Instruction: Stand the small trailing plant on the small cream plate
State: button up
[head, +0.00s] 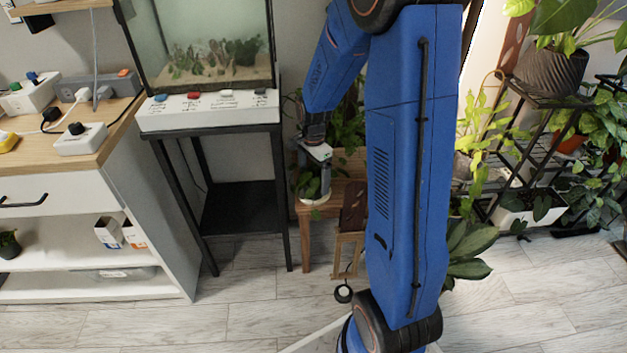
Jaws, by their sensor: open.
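My gripper (313,177) hangs pointing down over the left end of a wooden bench, partly hidden by its own wrist. Its jaws are open. A small leafy green plant (308,187) is right at and below the fingers; whether they touch it, I cannot tell. A pale, rounded edge (316,200) shows under these leaves on the bench top; I cannot tell whether it is a pot or the small cream plate. No other cream plate shows clearly.
The wooden bench (335,193) carries larger foliage behind. A fish tank (210,50) on a black stand (240,205) is close left. A white cabinet (60,190) holds a small potted plant (8,244). A black plant rack (545,150) stands right. Floor in front is mostly clear.

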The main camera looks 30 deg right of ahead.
aim_at(314, 180)
notch_tip(314, 180, up, 11)
jog(key=s+a+r+n+t, duration=0.1)
jog(key=s+a+r+n, duration=0.3)
jog(key=s, duration=0.3)
jog(key=s+a+r+n+t, duration=0.1)
jog(key=s+a+r+n, duration=0.1)
jog(key=s+r+n, duration=0.5)
jog(key=s+a+n+t, duration=0.2)
jog(key=s+n, duration=0.3)
jog(key=s, duration=0.9)
jog(key=shift+s+a+n+t, duration=0.25)
jog(key=shift+a+n+t, duration=0.05)
jog(key=shift+t, duration=0.1)
